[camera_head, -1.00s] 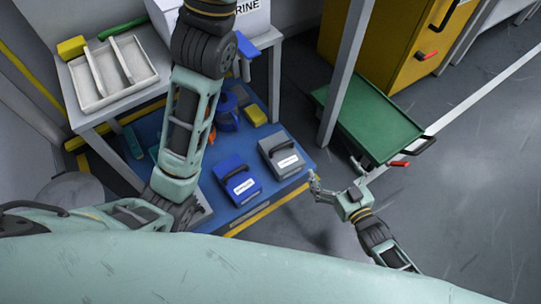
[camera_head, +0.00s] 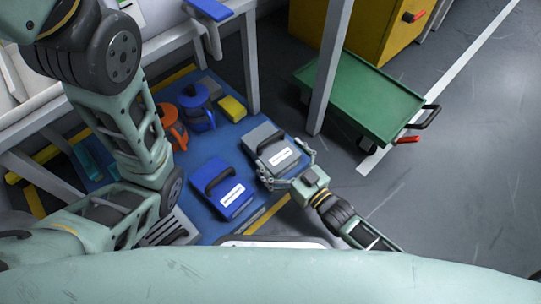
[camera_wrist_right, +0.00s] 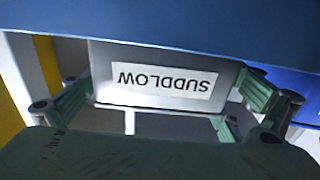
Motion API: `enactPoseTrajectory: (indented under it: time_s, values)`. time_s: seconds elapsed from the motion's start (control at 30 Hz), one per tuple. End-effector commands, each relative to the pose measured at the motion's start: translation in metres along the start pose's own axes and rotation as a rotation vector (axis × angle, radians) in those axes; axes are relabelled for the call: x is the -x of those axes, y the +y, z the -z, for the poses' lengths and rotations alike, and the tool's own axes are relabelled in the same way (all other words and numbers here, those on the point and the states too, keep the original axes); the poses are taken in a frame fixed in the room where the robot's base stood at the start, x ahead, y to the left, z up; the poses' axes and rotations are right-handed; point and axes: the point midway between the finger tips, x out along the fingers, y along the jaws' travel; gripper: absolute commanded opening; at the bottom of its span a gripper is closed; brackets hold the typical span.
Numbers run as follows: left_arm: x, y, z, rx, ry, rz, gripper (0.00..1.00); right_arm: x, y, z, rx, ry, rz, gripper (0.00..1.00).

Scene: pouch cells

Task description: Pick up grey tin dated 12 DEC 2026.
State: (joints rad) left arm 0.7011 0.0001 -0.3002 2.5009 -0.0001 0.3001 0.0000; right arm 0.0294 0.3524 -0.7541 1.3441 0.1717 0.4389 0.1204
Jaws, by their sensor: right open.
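A grey tin (camera_head: 262,137) with a black handle and a white label stands on the blue mat (camera_head: 228,143). Its label is too small to read in the head view. My right gripper (camera_head: 284,165) is open at the tin's near, labelled side, with one finger toward each side. The open fingers of my right gripper (camera_wrist_right: 160,97) stand left and right of that face; contact is unclear. My left gripper is out of view.
A blue tin (camera_head: 223,188) with a handle stands left of the grey one. Orange (camera_head: 173,127) and blue (camera_head: 198,108) items and a yellow block (camera_head: 232,107) lie behind. A table leg (camera_head: 329,70) and green cart (camera_head: 375,95) stand to the right.

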Motion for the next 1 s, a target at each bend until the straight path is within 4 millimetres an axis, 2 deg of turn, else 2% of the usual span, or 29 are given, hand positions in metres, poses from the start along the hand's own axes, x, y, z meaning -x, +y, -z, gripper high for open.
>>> enactPoseTrajectory:
  time_s: [0.03, 0.17, 0.43, 1.0]
  values:
    - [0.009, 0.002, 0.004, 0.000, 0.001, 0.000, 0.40, -0.008, 0.000, -0.005, 0.001, 0.003, 0.000, 1.00]
    - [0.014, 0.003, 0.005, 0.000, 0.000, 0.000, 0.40, -0.020, 0.000, -0.003, 0.000, 0.000, 0.000, 1.00]
    - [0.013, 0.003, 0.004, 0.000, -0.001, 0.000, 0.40, -0.022, 0.000, -0.001, 0.000, -0.002, 0.000, 0.99]
    - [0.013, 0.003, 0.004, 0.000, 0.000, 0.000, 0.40, -0.022, 0.000, -0.001, 0.001, -0.002, 0.000, 0.49]
